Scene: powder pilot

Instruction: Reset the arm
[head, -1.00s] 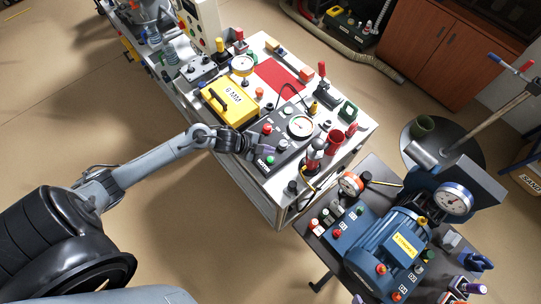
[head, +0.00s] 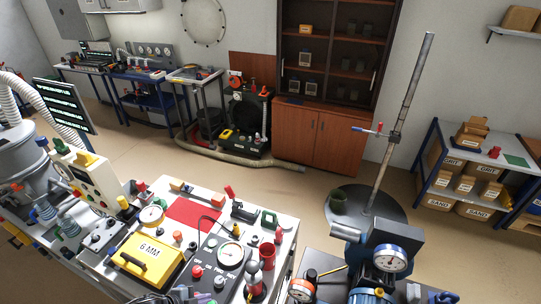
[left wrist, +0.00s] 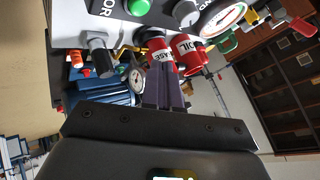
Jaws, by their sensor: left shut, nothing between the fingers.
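My left gripper (head: 188,293) shows only partly, at the bottom edge of the head view, beside the front of the dark control box (head: 212,262) with its round gauge (head: 231,254). In the left wrist view the two purple-grey fingers (left wrist: 163,92) are together with nothing between them. They point toward the red grease container (left wrist: 157,50) and the red oil container (left wrist: 186,50); I cannot tell whether they touch. A green button (left wrist: 138,7) is at the top. Most of my left arm is out of the head view. My right gripper is not in view.
The yellow 6 MM case (head: 150,262) and the red mat (head: 193,211) lie on the crowded bench. A blue machine with a gauge (head: 392,259) stands at right, before a tall pole (head: 395,130). Open floor (head: 140,150) separates the bench from the back wall's cabinet (head: 318,137).

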